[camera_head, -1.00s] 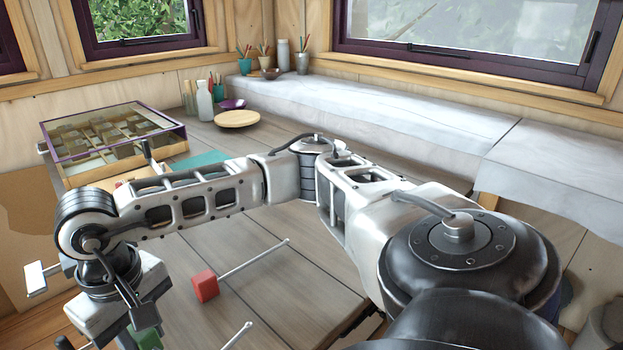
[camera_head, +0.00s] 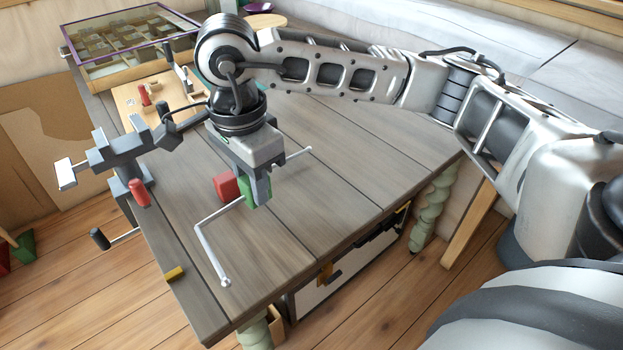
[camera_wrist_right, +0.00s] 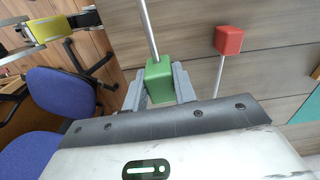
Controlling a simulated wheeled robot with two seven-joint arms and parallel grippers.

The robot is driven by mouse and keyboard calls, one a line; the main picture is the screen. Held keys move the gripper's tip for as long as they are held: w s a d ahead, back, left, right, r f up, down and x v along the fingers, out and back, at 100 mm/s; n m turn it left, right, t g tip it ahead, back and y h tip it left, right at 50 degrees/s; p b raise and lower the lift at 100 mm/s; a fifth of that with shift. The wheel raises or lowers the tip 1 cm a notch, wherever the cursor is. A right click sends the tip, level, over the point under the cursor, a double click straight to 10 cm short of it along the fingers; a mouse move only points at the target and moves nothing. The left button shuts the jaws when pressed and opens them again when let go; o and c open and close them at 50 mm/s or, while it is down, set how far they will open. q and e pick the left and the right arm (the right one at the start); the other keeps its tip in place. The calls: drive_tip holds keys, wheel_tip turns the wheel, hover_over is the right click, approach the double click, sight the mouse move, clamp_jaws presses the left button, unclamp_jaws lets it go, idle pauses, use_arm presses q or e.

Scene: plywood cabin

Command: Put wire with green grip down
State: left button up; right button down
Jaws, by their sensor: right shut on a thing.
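My right gripper (camera_head: 257,188) is shut on the green grip (camera_head: 249,194) of a wire, over the middle of the grey plank table (camera_head: 330,200). The thin metal wire (camera_head: 212,217) runs left from the grip, bends, and ends in a small knob near the table's front. Whether it touches the table I cannot tell. In the right wrist view the green grip (camera_wrist_right: 159,80) sits between both fingers. A wire with a red grip (camera_head: 227,186) lies close beside it; its red grip (camera_wrist_right: 228,39) also shows in the wrist view. My left gripper is not in view.
A grey clamp-like device (camera_head: 122,150) with a red handle stands at the table's left edge. A wooden board (camera_head: 150,100) and a glass-topped compartment box (camera_head: 130,40) are at the back left. The table's right half is clear. A blue chair (camera_wrist_right: 60,92) stands beyond the edge.

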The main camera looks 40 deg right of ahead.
drive_tip(key=a+r+m, duration=0.3)
drive_tip(key=r+m, duration=0.1)
drive_tip(key=m, duration=1.4)
drive_tip(key=shift+m, duration=0.4)
drive_tip(key=d+f, duration=0.2)
drive_tip(key=d, duration=0.2)
drive_tip(key=d+f, duration=0.3)
drive_tip(key=d, duration=0.1)
drive_tip(key=s+d+f, duration=0.1)
drive_tip(key=d+f, duration=0.2)
drive_tip(key=d, duration=0.1)
drive_tip(key=shift+s+d+f, duration=0.1)
drive_tip(key=shift+d, duration=0.05)
drive_tip(key=shift+d+f, duration=0.35)
drive_tip(key=shift+f, duration=0.15)
drive_tip(key=f, duration=0.3)
drive_tip(key=shift+s+d+f, duration=0.1)
drive_tip(key=shift+d, duration=0.2)
drive_tip(key=shift+f, duration=0.25)
